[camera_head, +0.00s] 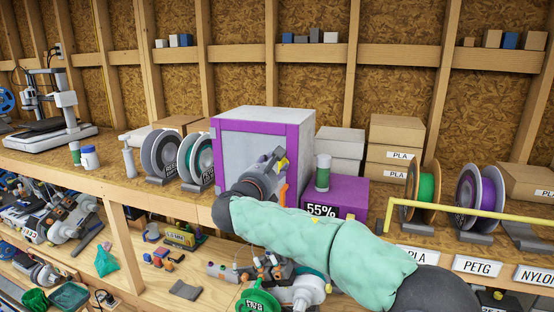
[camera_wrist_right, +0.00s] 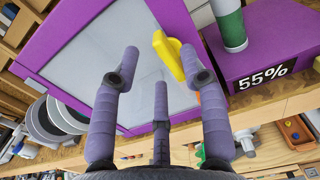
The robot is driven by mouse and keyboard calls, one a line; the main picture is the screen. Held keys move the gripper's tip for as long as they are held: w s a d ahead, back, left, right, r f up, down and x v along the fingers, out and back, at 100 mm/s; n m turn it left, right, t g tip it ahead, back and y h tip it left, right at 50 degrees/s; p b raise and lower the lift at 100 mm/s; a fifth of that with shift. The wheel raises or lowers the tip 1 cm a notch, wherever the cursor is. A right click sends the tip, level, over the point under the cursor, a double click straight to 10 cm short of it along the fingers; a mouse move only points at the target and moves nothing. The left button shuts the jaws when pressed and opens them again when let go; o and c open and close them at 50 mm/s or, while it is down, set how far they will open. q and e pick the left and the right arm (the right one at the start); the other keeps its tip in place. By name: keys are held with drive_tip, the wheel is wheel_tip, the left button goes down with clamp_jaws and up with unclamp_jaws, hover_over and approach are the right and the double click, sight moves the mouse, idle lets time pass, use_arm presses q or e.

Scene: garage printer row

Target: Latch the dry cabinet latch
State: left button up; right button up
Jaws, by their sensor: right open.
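The dry cabinet (camera_head: 302,148) is a grey box on the bench, with a purple-framed front door (camera_head: 230,125) around a pale panel; the door also shows in the right wrist view (camera_wrist_right: 90,62). Its yellow latch (camera_head: 283,163) is at the door's right edge. In the right wrist view the latch (camera_wrist_right: 167,52) lies tilted between my open fingers, closer to the right-hand one; contact cannot be told. My right gripper (camera_wrist_right: 158,66) is open and empty in front of the door, and it partly hides the door in the head view (camera_head: 272,162). My left gripper is out of view.
A purple box (camera_head: 349,192) marked 55% stands right of the cabinet, with a green-and-white bottle (camera_head: 323,173) on it. Filament spools (camera_head: 199,157) stand close on the left. A yellow rail (camera_head: 470,210) runs at the right. Cardboard boxes (camera_head: 397,130) stand behind.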

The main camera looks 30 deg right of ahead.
drive_tip(key=x, duration=0.2)
drive_tip(key=shift+w+d+p, duration=0.25)
drive_tip(key=shift+d+p, duration=0.1)
clamp_jaws()
